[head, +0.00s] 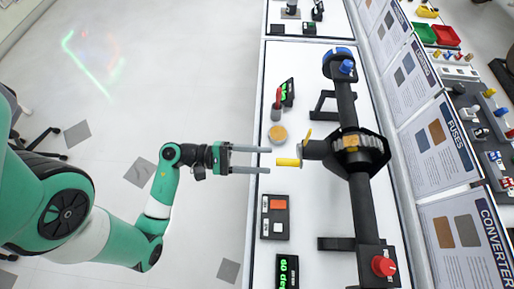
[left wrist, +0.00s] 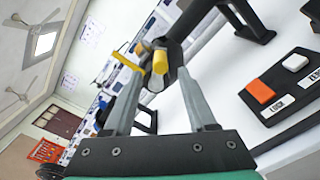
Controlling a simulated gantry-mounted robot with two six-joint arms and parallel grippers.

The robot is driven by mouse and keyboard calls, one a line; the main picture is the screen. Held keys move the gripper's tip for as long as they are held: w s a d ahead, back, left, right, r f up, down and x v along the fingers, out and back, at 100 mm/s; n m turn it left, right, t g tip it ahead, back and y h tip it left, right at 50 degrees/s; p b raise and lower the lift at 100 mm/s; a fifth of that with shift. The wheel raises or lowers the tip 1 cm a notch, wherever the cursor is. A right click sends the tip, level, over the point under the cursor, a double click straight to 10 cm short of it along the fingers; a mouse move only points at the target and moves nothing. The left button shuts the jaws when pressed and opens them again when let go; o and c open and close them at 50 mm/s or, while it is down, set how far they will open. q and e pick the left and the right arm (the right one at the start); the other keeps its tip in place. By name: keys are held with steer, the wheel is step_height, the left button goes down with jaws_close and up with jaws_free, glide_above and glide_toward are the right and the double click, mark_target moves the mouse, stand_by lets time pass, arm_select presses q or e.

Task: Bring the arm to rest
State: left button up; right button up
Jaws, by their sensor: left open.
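My left arm is green and white and comes in from the left in the head view. Its left gripper (head: 268,160) is open, with two grey parallel fingers spread apart and nothing between them. The fingertips reach over the near edge of the white table, short of the black chassis rig (head: 345,110). A yellow handle (head: 288,162) on the rig lies just beyond the fingertips. In the left wrist view, the yellow handle (left wrist: 160,62) shows in the gap between the fingers of the left gripper (left wrist: 155,85). My right gripper is not in view.
The white table (head: 262,110) carries a control box with an orange button (head: 278,203), a round tan disc (head: 278,134), a green display (head: 287,92) and a red knob (head: 384,265). Poster panels (head: 440,140) stand behind the rig. The floor left of the table is open.

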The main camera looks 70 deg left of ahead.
arm_select(q)
steer(key=shift+s+a, duration=0.15)
steer(key=shift+s, duration=0.25)
